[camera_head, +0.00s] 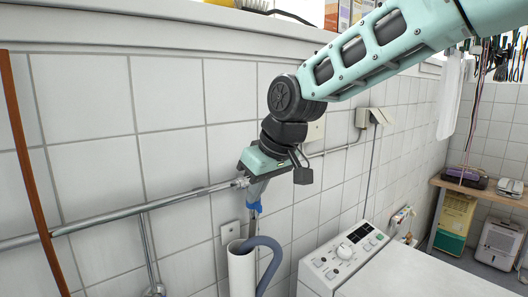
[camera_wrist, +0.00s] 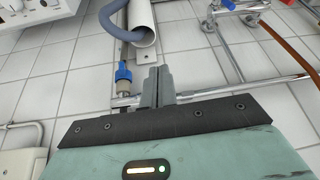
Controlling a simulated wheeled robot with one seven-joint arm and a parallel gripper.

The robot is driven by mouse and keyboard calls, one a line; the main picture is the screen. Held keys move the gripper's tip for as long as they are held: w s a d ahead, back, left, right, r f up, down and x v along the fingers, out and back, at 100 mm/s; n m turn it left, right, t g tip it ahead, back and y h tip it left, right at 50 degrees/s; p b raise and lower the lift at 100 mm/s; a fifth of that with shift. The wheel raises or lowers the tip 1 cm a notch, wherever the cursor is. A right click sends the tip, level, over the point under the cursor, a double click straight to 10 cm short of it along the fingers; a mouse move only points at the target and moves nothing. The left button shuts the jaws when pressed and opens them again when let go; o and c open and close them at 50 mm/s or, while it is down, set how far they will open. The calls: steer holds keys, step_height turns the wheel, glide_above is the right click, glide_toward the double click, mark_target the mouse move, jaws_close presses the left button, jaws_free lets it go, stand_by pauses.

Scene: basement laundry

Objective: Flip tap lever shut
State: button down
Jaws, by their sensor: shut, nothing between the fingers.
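The tap has a blue lever (camera_wrist: 123,74) over a metal body on a wall pipe. The lever points up toward the grey hose in the wrist view. In the head view the blue lever (camera_head: 254,207) shows just below my gripper, which partly hides the tap. My gripper (camera_wrist: 159,72) is shut and empty. Its fingertips are beside the lever, to its right in the wrist view, with a small gap in that picture. In the head view my gripper (camera_head: 256,192) hangs in front of the tiled wall. Whether it touches the lever there cannot be told.
A white standpipe (camera_head: 241,268) with a grey hose (camera_head: 272,246) is below the tap. A horizontal metal pipe (camera_head: 150,211) runs left along the wall. A white washing machine (camera_head: 350,254) stands to the right. Other valves with red and blue handles (camera_wrist: 208,26) show in the wrist view.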

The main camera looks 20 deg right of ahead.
steer(key=w+d+r+m+t, duration=0.1)
steer(key=w+d+r+t, duration=0.1)
steer(key=w+d+r, duration=0.7)
steer(key=w, duration=0.2)
steer(key=shift+w+d+r+t+p, duration=0.2)
steer(key=shift+w+r+t+p, duration=0.05)
steer(key=shift+w+t+p, duration=0.15)
steer(key=shift+f+m, duration=0.1)
steer(key=shift+m, duration=0.2)
steer(key=p+x, duration=0.2)
steer(key=x, duration=0.7)
steer(key=shift+w+a+f+p, duration=0.15)
steer(key=shift+w+f+p, duration=0.05)
steer(key=shift+f+p, duration=0.2)
